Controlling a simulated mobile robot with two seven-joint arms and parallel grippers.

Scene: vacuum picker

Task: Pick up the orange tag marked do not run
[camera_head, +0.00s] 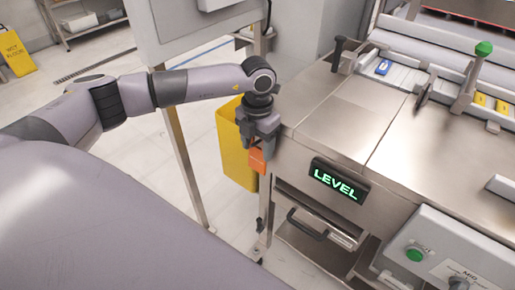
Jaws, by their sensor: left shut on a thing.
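The orange tag (257,161) hangs beside the front left corner of the steel machine (322,117), in front of a yellow bin. Any writing on the tag is too small to read. My left gripper (258,145) points down from above and is shut on the tag at its upper part. The tag is off the floor. Whether it touches the machine's side I cannot tell. My right gripper is not in view.
A yellow bin (233,160) stands on the floor behind my left gripper. A lit LEVEL display (339,181) and a drawer handle (306,224) are on the machine's front. A grey control box (440,255) stands at lower right. A metal post (184,160) stands left of the bin.

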